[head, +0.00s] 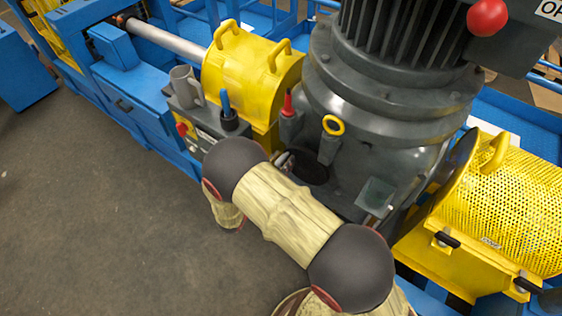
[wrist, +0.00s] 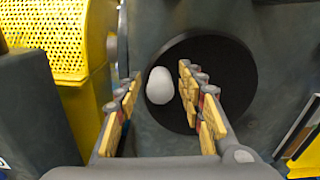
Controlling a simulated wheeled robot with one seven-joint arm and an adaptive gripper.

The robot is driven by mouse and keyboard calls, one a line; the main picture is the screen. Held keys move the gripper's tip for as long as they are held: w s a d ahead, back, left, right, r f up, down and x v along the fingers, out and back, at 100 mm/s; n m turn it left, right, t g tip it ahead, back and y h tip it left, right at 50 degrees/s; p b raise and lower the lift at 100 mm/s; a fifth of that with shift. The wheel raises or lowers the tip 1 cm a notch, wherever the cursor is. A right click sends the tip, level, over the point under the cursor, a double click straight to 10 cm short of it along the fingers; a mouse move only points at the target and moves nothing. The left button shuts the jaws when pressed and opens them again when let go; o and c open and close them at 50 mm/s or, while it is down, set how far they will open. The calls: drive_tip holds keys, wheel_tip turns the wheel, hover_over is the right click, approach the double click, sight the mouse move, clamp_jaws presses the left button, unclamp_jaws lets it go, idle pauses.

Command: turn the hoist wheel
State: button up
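The hoist wheel is a dark round disc (wrist: 228,75) on the grey housing, with a pale rounded knob (wrist: 160,86) on its left part in the wrist view. In the head view the wheel is a dark round shape (head: 314,170), partly hidden by my arm. My gripper (wrist: 160,82) is open in front of the wheel. Its two yellow-padded fingers stand on either side of the knob, with a small gap visible on each side. I cannot tell how deep the knob sits between the fingers. In the head view my gripper is mostly hidden behind my arm.
A yellow perforated guard (head: 510,205) stands right of the housing. A yellow cover (head: 250,70) and a control box (head: 205,122) with a grey mug (head: 185,86) stand to the left. A yellow ring (head: 333,125) sits above the wheel. Open floor (head: 90,220) lies at the lower left.

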drive_tip(key=shift+c, duration=0.3)
clamp_jaws()
idle(0.6)
